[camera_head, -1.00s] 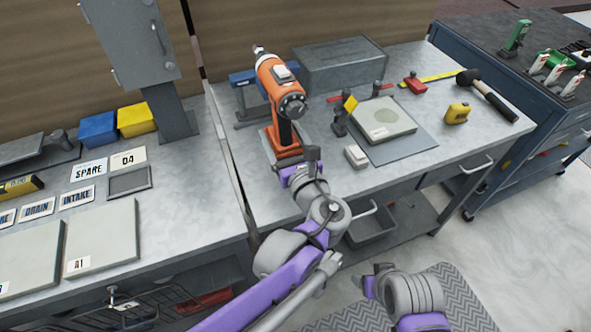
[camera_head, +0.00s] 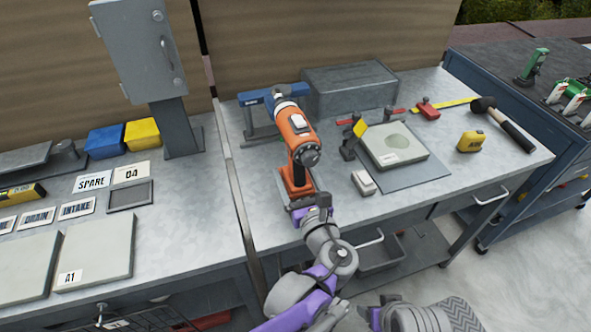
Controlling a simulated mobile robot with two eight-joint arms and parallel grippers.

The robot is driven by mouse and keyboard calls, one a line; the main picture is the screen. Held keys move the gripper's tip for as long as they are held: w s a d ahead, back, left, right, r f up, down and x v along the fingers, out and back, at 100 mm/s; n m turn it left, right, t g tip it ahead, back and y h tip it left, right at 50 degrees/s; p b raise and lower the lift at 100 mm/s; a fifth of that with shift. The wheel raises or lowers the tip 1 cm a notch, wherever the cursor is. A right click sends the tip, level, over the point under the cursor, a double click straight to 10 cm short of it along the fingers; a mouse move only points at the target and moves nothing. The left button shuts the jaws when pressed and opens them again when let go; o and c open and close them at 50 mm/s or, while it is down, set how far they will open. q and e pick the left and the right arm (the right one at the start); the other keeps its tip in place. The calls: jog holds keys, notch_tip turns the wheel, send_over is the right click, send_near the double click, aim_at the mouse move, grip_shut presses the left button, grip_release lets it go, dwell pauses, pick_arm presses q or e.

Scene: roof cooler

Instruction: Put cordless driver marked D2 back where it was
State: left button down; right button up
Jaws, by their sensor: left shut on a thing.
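The orange and grey cordless driver (camera_head: 298,135) is in the middle of the head view, over the left part of the right-hand bench. Its grey nose points away towards a blue-topped stand (camera_head: 249,118), and its orange battery base is at the bottom. I cannot read a D2 mark on it. My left gripper (camera_head: 305,205) is shut on the driver near its base. I cannot tell whether the base touches the bench. The driver's nose overlaps the stand's blue top in the picture; contact is unclear. My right gripper (camera_head: 374,317) shows only partly at the bottom edge.
A grey box (camera_head: 350,88) stands behind the driver. To its right are a small white block (camera_head: 363,182), a grey mat with a stone slab (camera_head: 394,148), a yellow tape measure (camera_head: 471,141) and a mallet (camera_head: 510,128). Bare bench lies left of the driver.

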pick_arm(q)
jog(key=shift+f+b, duration=0.35)
jog(key=shift+f, duration=1.1)
jog(key=shift+f, duration=0.1)
grip_release()
jog(key=shift+f, duration=0.1)
jog(key=shift+s+r, duration=0.1)
jog(key=shift+r, duration=0.1)
jog(key=v, duration=1.2)
jog(key=shift+p, duration=0.4)
